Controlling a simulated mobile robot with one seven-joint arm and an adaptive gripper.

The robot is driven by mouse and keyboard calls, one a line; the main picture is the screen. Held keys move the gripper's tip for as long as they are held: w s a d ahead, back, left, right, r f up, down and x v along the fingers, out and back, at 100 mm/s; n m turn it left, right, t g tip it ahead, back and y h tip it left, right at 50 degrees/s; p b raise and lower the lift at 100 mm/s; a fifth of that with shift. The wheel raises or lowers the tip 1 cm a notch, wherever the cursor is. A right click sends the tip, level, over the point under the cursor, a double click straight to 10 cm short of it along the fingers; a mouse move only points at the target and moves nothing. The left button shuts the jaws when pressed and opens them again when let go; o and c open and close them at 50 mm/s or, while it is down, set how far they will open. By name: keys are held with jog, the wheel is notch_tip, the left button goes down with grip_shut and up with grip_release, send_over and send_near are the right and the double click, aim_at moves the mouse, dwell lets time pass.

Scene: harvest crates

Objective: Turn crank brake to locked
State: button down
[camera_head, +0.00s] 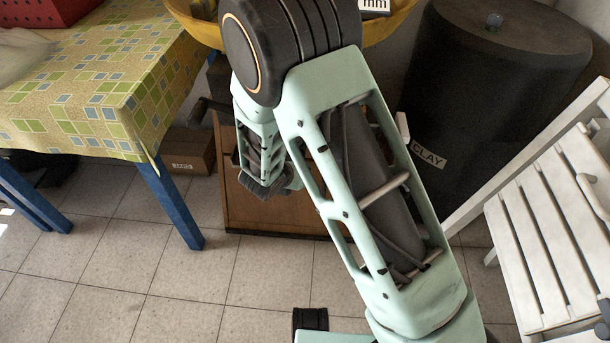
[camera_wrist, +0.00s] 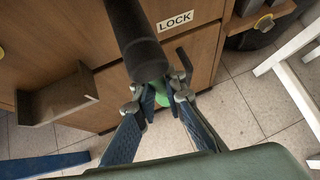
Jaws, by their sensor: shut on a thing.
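The crank handle, a dark round bar (camera_wrist: 130,30), comes down from the top of the wrist view to a blunt end. My gripper (camera_wrist: 157,88) has its two blue-padded fingers on either side of this end and is shut on it; the exact contact is partly hidden. A white LOCK label (camera_wrist: 175,22) is on the brown wooden cabinet (camera_wrist: 195,50), right of the handle. A dark bar (camera_head: 207,106) sticks out at the cabinet's left.
A cloth-covered table (camera_head: 95,75) with blue legs stands at left, a cardboard box (camera_head: 188,150) beside it. A dark CLAY barrel (camera_head: 480,110) and a white slatted seat (camera_head: 540,240) are at right. A brown bracket (camera_wrist: 57,95) juts out left of my gripper. The tiled floor at front left is clear.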

jog(key=shift+a+f+y+b, duration=0.15)
jog(key=shift+a+y+b, duration=0.2)
jog(key=shift+b, duration=0.35)
jog(key=shift+m, duration=0.3)
jog(key=c, duration=2)
grip_release()
jog(key=v, duration=1.2)
jog(key=shift+d, duration=0.15)
